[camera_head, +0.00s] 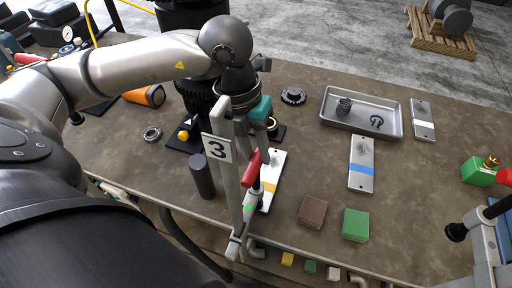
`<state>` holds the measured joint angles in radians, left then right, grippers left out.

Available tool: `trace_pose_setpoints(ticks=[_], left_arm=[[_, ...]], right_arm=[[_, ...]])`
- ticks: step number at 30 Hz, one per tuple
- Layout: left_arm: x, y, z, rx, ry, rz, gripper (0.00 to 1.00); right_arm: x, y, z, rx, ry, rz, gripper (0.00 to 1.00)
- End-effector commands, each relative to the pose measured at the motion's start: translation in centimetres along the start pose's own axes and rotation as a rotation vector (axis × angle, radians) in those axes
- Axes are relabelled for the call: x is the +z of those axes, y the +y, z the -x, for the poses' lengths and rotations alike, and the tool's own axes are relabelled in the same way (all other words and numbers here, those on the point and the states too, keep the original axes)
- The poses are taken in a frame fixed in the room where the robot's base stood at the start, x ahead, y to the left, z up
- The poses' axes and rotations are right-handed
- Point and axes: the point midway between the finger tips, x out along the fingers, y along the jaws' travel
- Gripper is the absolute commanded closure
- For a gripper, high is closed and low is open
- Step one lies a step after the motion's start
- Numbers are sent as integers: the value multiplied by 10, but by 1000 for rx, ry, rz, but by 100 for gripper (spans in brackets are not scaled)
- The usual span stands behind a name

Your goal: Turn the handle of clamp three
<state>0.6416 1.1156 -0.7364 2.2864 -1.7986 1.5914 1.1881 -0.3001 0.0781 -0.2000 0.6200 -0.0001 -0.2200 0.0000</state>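Clamp three stands near the table's front edge, marked by a white plate with a black 3 (217,149). Its upright grey frame (228,185) has a red handle (251,168) that slants up to the right. My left arm reaches in from the left and bends down behind the top of the clamp. My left gripper (243,104) is there, above and behind the red handle and apart from it. The clamp frame hides much of the gripper, so its fingers do not show clearly. My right gripper is not in view.
A dark grey cylinder (202,176) stands left of the clamp. A brown block (312,211) and a green block (355,225) lie to the right. A metal tray (335,117) holds small parts. Another clamp with a black knob (456,232) stands at the right edge.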

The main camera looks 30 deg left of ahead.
Motion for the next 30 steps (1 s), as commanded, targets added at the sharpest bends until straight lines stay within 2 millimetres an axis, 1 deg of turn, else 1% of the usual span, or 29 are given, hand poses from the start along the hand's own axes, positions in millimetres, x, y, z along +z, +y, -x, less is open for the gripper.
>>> trace_pose_setpoints(ticks=[1,6,7,15,18,20,24,30], left_arm=[[0,0,0,0,0,0,80],[0,0,0,0,-1,0,99],[0,0,0,0,-1,0,100],[0,0,0,0,-1,0,100],[1,0,-1,-1,2,-21,100],[1,-1,-2,-1,8,-56,100],[2,-2,-3,-2,32,-185,100],[2,-4,-2,-1,66,-349,100]], right_arm=[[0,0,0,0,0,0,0],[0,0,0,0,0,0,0],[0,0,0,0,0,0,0],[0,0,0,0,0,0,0],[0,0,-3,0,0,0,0],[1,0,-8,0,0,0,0],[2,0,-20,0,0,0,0],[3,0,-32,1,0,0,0]])
